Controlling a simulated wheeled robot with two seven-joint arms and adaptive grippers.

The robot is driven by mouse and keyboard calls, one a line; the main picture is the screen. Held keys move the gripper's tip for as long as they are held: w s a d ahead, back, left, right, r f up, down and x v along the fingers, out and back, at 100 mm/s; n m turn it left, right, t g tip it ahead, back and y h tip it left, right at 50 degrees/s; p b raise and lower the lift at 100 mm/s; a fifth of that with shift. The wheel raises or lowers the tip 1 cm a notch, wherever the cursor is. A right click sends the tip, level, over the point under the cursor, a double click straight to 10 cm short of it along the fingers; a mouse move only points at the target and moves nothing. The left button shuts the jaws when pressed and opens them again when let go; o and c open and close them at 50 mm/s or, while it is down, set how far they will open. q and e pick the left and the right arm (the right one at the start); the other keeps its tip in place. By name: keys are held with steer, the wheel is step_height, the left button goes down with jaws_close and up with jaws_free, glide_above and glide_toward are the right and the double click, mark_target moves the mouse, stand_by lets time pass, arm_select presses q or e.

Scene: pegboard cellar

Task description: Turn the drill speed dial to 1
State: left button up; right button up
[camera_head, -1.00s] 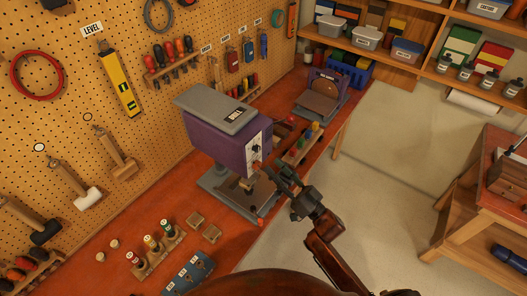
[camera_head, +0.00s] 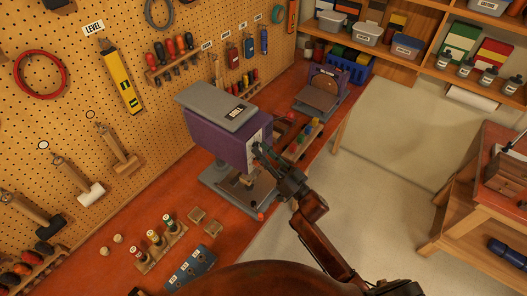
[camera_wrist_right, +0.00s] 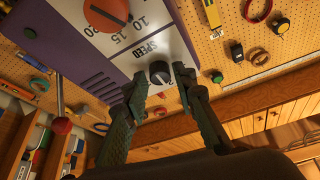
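The purple drill (camera_head: 215,135) with a grey top stands on the red bench, its white panel facing right. In the right wrist view, the black speed dial (camera_wrist_right: 160,72) sits below the word SPEED on the white panel (camera_wrist_right: 160,45). My right gripper (camera_head: 260,148) is at the panel and hides the dial in the head view. In the wrist view its two fingers (camera_wrist_right: 162,80) are apart, one on each side of the dial, with gaps visible. I cannot tell the dial's setting. My left gripper is not in view.
A larger orange knob (camera_wrist_right: 108,12) with numbers 10, 15 and 20 is on the same panel. A red-ended lever (camera_wrist_right: 62,124) sticks out near the gripper.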

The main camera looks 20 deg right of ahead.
jaws_close()
steer(key=shift+n, duration=0.3)
steer(key=shift+w+d+f+n+g+y+b, duration=0.1)
steer(key=shift+n+g+y+b, duration=0.2)
steer(key=shift+n+y+b, duration=0.5)
steer(key=n+g+y, duration=0.1)
steer(key=n, duration=0.2)
steer(key=n+g+b, duration=0.1)
steer(key=n, duration=0.1)
steer(key=shift+w+d+n+y+b, duration=0.1)
steer(key=shift+d+n+y+b, duration=0.05)
steer(key=shift+n+y+b, duration=0.2)
steer(key=n+g, duration=0.1)
steer(key=n, duration=0.1)
steer(key=n+y+b, duration=0.1)
steer(key=n, duration=0.2)
steer(key=shift+w+d+g+y, duration=0.15)
steer(key=shift+g+y, duration=0.1)
steer(key=shift+g, duration=0.15)
steer(key=shift+r+n+g+y+b, duration=0.15)
steer(key=shift+n+g+b, duration=0.3)
steer(key=shift+n, duration=0.6)
steer(key=shift+r+n+g+y+b, duration=0.15)
steer(key=shift+n+g+b, duration=0.15)
steer(key=shift+n+g, duration=0.5)
steer(key=shift+n, duration=0.4)
